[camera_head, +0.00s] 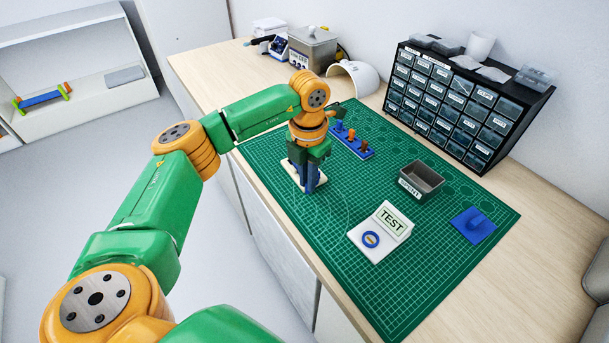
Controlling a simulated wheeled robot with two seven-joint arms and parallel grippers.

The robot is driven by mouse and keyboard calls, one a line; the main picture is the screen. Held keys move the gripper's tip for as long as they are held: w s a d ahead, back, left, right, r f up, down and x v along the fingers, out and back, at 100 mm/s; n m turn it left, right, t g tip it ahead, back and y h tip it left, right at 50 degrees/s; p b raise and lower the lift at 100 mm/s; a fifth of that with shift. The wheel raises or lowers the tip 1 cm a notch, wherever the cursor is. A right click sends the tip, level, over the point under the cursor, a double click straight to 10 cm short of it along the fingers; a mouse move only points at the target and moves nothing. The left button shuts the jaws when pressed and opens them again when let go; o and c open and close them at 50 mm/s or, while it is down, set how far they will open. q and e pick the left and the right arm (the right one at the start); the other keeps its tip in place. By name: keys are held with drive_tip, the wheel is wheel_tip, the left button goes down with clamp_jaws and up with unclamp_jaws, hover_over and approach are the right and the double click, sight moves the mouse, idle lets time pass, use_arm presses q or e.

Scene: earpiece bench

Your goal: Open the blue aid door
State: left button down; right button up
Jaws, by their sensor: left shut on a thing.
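My left gripper (309,168) reaches down over a small white base (293,183) at the left edge of the green mat. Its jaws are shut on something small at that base. Blue shows between and below the jaws, but the jaws cover most of it, so I cannot tell the blue aid from its door or whether the door is open. A blue pad (473,226) with a raised blue piece lies at the right side of the mat. My right gripper is out of view.
The green mat (400,285) has a blue rack (365,154) with orange and blue pegs, a grey bin (421,180) and a white TEST box (381,231). A black drawer cabinet (455,105) and a white lamp shade (355,76) stand behind. The mat's front is clear.

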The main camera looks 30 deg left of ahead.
use_arm(q)
drive_tip(key=shift+w+d+n, duration=0.1)
drive_tip(key=shift+d+n, duration=0.3)
drive_tip(key=shift+n, duration=0.35)
drive_tip(key=shift+w+d+n, duration=0.1)
drive_tip(key=shift+d+n, duration=0.25)
drive_tip(key=shift+n, duration=0.4)
drive_tip(key=shift+w+d+n, duration=0.15)
drive_tip(key=shift+d+n, duration=0.15)
drive_tip(key=shift+n, duration=0.4)
drive_tip(key=shift+w+d+n, duration=0.1)
drive_tip(key=shift+d+n, duration=0.2)
drive_tip(key=shift+n, duration=0.4)
drive_tip(key=shift+w, duration=0.1)
drive_tip(key=c, duration=0.9)
unclamp_jaws()
wheel_tip(320, 180, up, 7)
drive_tip(key=shift+d+r+b, duration=0.1)
drive_tip(key=shift+b, duration=0.65)
